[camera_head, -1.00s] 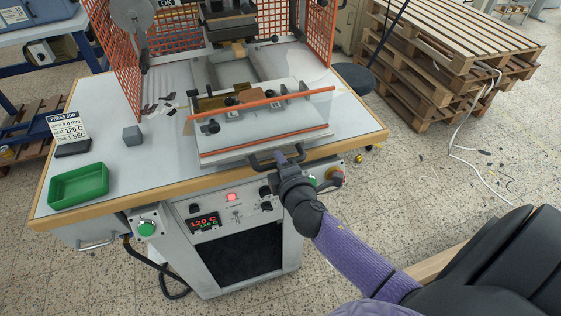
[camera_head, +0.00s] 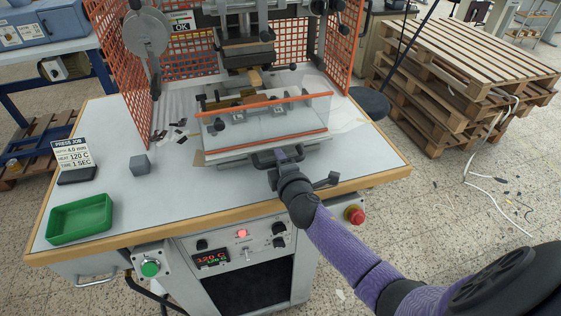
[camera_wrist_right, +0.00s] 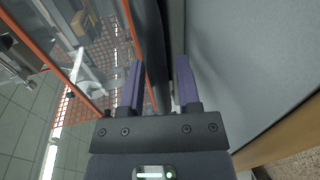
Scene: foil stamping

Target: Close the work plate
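The work plate (camera_head: 213,160) is a pale sliding plate on the press table. It has a clear guard with orange edge strips (camera_head: 270,145) and a black handle (camera_head: 262,159) at its front. It lies a little behind the table's front edge, below the press head (camera_head: 248,50). My right gripper (camera_head: 280,156) is at the handle. The fingers hide part of the handle in the head view. My left gripper is not in view.
Orange mesh guards (camera_head: 122,62) flank the press. A green tray (camera_head: 80,219), a grey cube (camera_head: 140,165) and a job sign (camera_head: 72,158) are on the table's left. The front panel has a green button (camera_head: 150,269) and a red stop button (camera_head: 354,215).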

